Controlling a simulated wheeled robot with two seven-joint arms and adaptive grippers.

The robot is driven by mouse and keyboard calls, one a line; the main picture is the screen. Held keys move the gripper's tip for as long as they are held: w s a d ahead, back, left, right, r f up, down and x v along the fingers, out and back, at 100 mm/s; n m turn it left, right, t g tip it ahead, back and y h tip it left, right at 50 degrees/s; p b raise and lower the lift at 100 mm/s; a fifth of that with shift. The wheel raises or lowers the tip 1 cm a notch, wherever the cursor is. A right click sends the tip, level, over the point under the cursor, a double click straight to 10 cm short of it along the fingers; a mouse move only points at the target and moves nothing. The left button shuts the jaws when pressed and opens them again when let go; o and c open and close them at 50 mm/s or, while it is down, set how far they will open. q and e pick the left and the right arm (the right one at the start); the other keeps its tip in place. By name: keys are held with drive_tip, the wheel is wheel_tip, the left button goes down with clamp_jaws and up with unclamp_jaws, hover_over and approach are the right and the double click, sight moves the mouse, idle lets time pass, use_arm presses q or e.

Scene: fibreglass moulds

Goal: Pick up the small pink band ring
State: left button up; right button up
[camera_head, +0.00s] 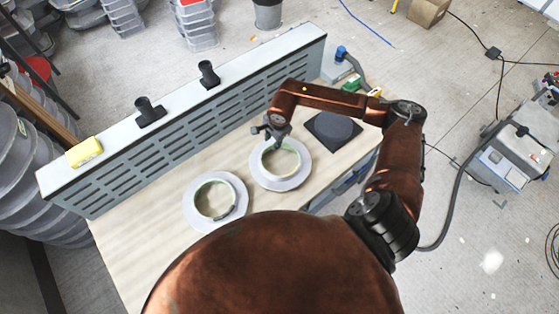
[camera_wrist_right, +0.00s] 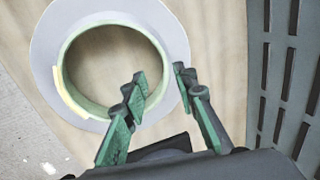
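Two pale grey-white flanged rings with light green inner rims lie on the wooden table top (camera_head: 150,240). The far ring (camera_head: 265,179) is below my right gripper (camera_head: 274,130); the near ring (camera_head: 238,207) lies to its lower left. I cannot make out a pink band ring. My left gripper is out of view.
A long slotted metal panel (camera_head: 190,118) stands along the table's back, with two black fittings (camera_head: 149,111) and a yellow block (camera_head: 84,152) on top. A black square plate with a round disc (camera_head: 333,129) lies right of the rings. The table's left front is clear.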

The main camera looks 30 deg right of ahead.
drive_tip(key=x, duration=0.2)
drive_tip(key=p+x, duration=0.1)
drive_tip(key=x, duration=0.1)
drive_tip(key=p+x, duration=0.1)
drive_tip(key=x, duration=0.1)
drive_tip(key=shift+w+f, duration=0.15)
drive_tip(key=shift+w, duration=0.3)
drive_tip(key=shift+c, duration=0.4)
clamp_jaws()
